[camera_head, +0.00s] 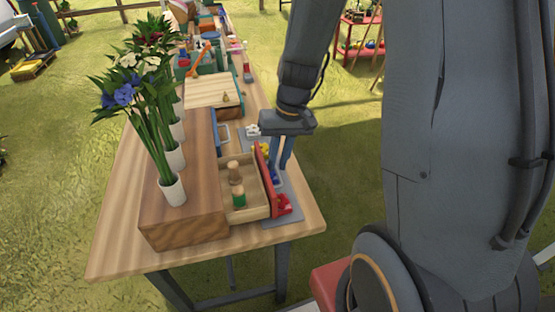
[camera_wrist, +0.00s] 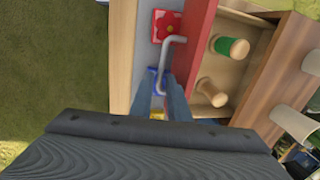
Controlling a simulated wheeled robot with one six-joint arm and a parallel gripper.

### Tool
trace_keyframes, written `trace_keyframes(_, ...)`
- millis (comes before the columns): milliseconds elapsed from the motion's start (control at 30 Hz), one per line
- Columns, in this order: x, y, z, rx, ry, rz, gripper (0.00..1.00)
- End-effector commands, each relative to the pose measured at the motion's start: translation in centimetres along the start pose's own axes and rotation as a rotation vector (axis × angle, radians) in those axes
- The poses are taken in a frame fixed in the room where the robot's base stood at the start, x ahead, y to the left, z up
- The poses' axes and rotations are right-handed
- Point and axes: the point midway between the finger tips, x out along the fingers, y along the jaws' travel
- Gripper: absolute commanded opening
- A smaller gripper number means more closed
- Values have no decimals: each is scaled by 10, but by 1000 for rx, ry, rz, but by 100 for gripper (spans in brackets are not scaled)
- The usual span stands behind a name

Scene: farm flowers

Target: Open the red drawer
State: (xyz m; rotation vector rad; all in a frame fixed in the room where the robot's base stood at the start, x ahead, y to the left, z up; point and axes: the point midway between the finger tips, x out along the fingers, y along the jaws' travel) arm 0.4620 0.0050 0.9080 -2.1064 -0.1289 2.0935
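The red drawer (camera_head: 264,182) stands pulled out of the wooden cabinet (camera_head: 185,232), with its inside showing. In the wrist view its red front (camera_wrist: 199,28) carries a grey bar handle (camera_wrist: 169,52). My gripper (camera_head: 281,165) points down just outside the drawer front, at the handle. In the wrist view the two fingers of my gripper (camera_wrist: 160,84) are apart, with the near end of the handle between them. I cannot tell whether they touch it. Two wooden pegs stand in the drawer, one with a green band (camera_wrist: 230,46) and one plain (camera_wrist: 212,91).
A grey mat (camera_head: 283,222) with red, blue and yellow pieces lies in front of the drawer. White vases (camera_head: 172,191) of flowers stand on the cabinet. The blue drawer (camera_head: 214,127) is farther back. Tools and boxes crowd the table's far end. Grass lies right of the table.

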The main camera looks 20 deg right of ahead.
Motion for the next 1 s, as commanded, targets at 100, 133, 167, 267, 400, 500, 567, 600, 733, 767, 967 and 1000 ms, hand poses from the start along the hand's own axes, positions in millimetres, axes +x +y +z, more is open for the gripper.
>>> trace_keyframes(100,-5,0,0,0,1,0,15)
trace_keyframes(133,-7,0,-1,0,2,-1,15)
trace_keyframes(167,-10,0,-1,0,3,-1,15)
trace_keyframes(267,-24,0,-1,-1,5,0,15)
trace_keyframes(400,-46,0,-2,-2,5,0,15)
trace_keyframes(500,-60,0,-2,0,5,0,15)
trace_keyframes(567,-67,0,-1,-1,4,0,15)
trace_keyframes(600,-70,0,-1,-1,4,0,15)
trace_keyframes(733,-77,0,0,0,1,0,15)
trace_keyframes(767,-78,0,0,0,1,0,15)
trace_keyframes(967,-78,0,0,0,0,0,15)
trace_keyframes(1000,-78,0,0,0,0,0,15)
